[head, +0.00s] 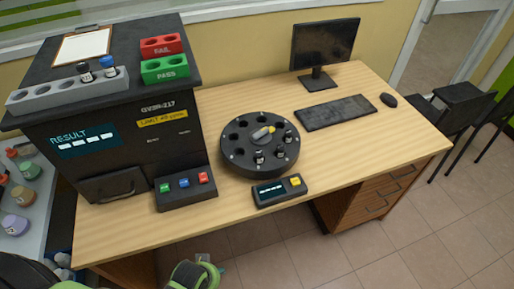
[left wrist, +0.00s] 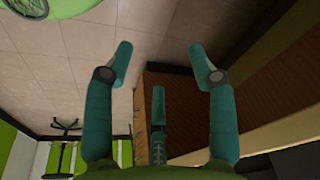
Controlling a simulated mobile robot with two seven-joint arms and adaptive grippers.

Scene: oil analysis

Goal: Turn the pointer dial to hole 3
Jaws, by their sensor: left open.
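The pointer dial (head: 263,132) is a small grey and yellow knob at the centre of a round black carousel (head: 233,164) on the desk in the head view. The carousel has a ring of holes. Several dark vials (head: 259,156) stand in holes on its near and right side. The hole numbers are too small to read, so I cannot tell which hole the pointer faces. My left gripper (left wrist: 160,60) is open and empty in the left wrist view, with its teal fingers spread over the floor and a wooden surface, away from the dial. My right gripper is not in view.
A display box (head: 280,190) with a yellow button stands just in front of the carousel. A black analyser (head: 150,155) with a three-button panel (head: 187,190) is on the left. A monitor (head: 325,47), keyboard (head: 335,112) and mouse (head: 388,100) are behind right.

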